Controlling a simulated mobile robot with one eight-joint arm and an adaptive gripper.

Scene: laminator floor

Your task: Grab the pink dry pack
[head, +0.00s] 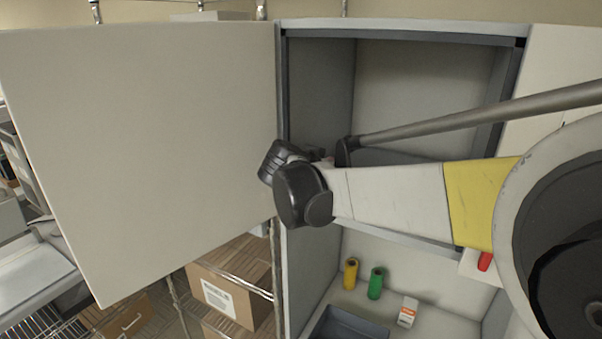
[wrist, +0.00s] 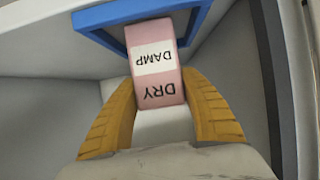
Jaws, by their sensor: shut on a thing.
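The pink dry pack (wrist: 158,95) shows in the wrist view, a pink block with a white band reading DAMP and the word DRY, both upside down. My gripper (wrist: 160,112) has its two yellow fingers on either side of the pack's near end and is shut on it. The far end of the pack lies at a blue frame-like holder (wrist: 196,30); I cannot tell whether they touch. In the head view my arm reaches into the upper compartment of the cabinet (head: 430,85), and the gripper and the pack are hidden behind my wrist.
A large open cabinet door (head: 140,150) stands to the left. Below are a yellow roll (head: 350,274), a green roll (head: 376,283), a small white-and-orange box (head: 408,311) and a dark bin (head: 345,328). A cardboard box (head: 232,290) sits on the rack at lower left.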

